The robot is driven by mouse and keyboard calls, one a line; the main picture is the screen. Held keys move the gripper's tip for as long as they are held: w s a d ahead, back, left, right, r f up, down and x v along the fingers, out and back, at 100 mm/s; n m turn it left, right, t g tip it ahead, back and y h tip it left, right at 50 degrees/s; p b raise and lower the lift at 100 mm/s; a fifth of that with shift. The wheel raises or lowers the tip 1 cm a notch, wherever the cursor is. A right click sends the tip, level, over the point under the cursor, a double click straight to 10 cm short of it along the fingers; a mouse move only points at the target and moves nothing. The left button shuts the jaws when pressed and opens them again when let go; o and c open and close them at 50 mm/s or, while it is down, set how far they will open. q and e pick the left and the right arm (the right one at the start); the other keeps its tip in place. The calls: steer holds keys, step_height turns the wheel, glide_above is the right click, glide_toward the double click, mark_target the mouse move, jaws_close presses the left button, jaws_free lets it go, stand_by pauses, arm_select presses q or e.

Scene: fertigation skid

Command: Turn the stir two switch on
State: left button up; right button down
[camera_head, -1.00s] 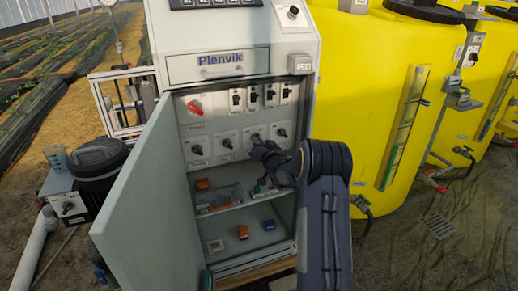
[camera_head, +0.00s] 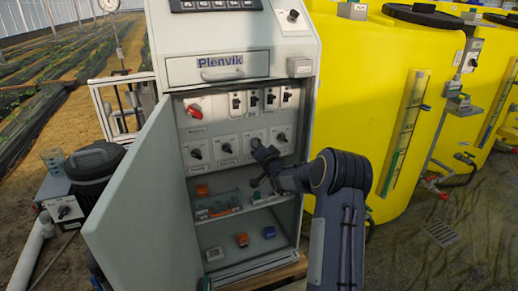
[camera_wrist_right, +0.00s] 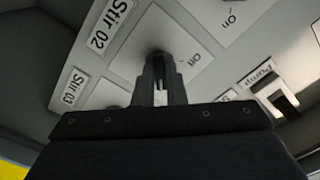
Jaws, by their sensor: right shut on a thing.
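The stir two switch sits on a pale plate beside the label "Stir 02" (camera_wrist_right: 113,24) in the right wrist view. Its dark knob (camera_wrist_right: 158,57) is between the fingertips of my right gripper (camera_wrist_right: 160,76), which is shut on it. In the head view my right gripper (camera_head: 259,147) reaches the third switch of the lower row and covers most of it. The knob's exact angle is hidden by the fingers. An "on" mark (camera_wrist_right: 194,59) shows on the plate. My left gripper is not in view.
Neighbouring rotary switches (camera_head: 227,144) and (camera_head: 282,136) flank it, with a red switch (camera_head: 194,111) and several small black switches above. The open cabinet door (camera_head: 135,205) stands at left. A yellow tank (camera_head: 380,110) stands at right. Shelves with small parts lie below.

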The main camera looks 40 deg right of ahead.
steer(key=c, duration=1.5)
jaws_free()
steer(key=v, duration=0.7)
steer(key=shift+s+a, duration=0.1)
steer(key=shift+s, duration=0.25)
